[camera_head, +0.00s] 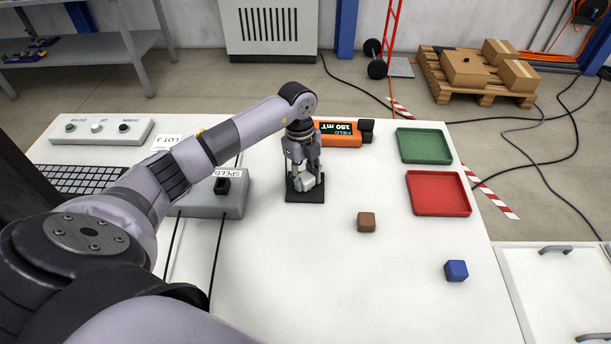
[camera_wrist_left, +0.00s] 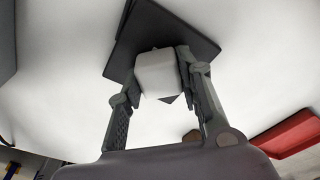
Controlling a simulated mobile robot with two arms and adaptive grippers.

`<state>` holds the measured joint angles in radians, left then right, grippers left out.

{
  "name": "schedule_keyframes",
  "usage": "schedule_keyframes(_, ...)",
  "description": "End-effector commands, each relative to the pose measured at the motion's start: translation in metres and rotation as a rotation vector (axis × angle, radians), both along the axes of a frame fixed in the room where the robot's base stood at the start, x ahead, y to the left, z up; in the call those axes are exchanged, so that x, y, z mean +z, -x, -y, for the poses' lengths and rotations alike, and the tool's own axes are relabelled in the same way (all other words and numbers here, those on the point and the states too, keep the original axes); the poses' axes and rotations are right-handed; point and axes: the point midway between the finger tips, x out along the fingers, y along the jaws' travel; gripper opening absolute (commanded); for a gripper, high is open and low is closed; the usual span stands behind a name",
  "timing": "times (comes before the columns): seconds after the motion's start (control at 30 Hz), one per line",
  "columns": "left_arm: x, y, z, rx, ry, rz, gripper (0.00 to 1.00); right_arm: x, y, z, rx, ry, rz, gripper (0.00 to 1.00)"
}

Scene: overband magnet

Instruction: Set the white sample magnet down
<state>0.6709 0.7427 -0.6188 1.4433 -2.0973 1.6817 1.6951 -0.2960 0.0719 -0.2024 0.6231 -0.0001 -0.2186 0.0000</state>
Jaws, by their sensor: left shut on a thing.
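The white sample magnet (camera_head: 308,182) is a small white block at the black square pad (camera_head: 291,197) on the white table. My left gripper (camera_head: 305,170) points down over the pad and is shut on the magnet. In the left wrist view the magnet (camera_wrist_left: 160,74) sits between the two fingers of the left gripper (camera_wrist_left: 165,82), with the black pad (camera_wrist_left: 160,28) behind it. I cannot tell whether the magnet touches the pad. My right gripper is not in view.
An orange field meter (camera_head: 338,134) lies behind the pad. A grey speed box (camera_head: 225,200) stands left of it. A brown cube (camera_head: 366,222), a blue cube (camera_head: 456,270), a green tray (camera_head: 424,146) and a red tray (camera_head: 438,194) are to the right. The front middle of the table is clear.

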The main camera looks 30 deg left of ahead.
Motion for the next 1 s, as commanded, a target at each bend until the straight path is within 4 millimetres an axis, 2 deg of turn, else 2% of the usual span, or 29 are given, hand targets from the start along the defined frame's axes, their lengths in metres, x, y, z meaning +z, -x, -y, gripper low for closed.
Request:
schedule_keyframes(0.17, -0.004, 0.000, 0.000, 0.001, 0.000, 0.000, 0.04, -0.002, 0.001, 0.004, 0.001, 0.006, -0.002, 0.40)
schedule_keyframes(0.2, -0.003, 0.000, 0.000, 0.001, 0.000, 0.000, 0.35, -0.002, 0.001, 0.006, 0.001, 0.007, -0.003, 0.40)
schedule_keyframes(0.47, -0.003, 0.000, 0.000, 0.001, 0.000, 0.000, 0.52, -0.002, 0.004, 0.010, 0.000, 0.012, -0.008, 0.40)
schedule_keyframes(0.77, -0.002, 0.000, 0.000, 0.001, 0.000, 0.000, 0.53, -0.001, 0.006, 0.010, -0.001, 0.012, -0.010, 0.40)
schedule_keyframes(0.87, 0.004, 0.000, -0.001, 0.001, 0.000, 0.001, 0.53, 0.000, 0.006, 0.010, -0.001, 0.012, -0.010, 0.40)
schedule_keyframes(1.0, 0.025, -0.002, -0.004, 0.001, -0.002, 0.006, 0.53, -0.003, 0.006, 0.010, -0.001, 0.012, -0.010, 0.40)
